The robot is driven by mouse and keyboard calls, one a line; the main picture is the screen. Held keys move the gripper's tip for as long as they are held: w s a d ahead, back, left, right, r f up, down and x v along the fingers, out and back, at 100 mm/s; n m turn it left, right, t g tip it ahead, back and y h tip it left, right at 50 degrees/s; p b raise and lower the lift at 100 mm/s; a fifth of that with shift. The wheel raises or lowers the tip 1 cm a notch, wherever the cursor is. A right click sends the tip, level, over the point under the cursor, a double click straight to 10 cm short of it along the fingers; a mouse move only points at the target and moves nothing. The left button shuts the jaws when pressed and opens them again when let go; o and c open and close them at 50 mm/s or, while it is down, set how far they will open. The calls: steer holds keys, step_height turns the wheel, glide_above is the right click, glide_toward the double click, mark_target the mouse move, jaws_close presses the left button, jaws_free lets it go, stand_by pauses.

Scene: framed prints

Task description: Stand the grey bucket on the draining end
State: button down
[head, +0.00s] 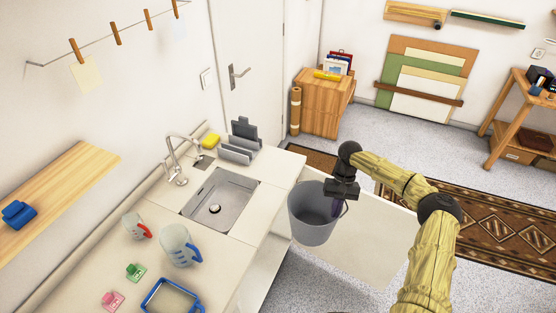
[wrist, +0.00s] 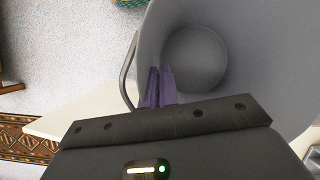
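The grey bucket (head: 311,222) hangs upright in the air at the counter's right side, off the counter top. My gripper (head: 337,205) is at the right part of its rim, its purple fingers pointing down and close together on the bucket wall. In the wrist view the fingers (wrist: 158,88) are at the wall of the bucket (wrist: 235,50), whose inside looks empty. The bucket's handle (wrist: 128,70) lies to the left of the fingers. The counter's far end (head: 272,168), beyond the sink, has bare room right of a grey rack.
The sink (head: 219,198) is empty, with a tap (head: 178,165) behind it. The grey rack (head: 238,152) and a yellow sponge (head: 211,140) stand at the far end. A jug (head: 178,246), a mug (head: 135,227) and a blue-rimmed tray (head: 170,298) occupy the near counter.

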steer(key=shift+r+p, duration=0.45)
steer(key=shift+r, duration=0.4)
steer(key=shift+f+b, duration=0.4)
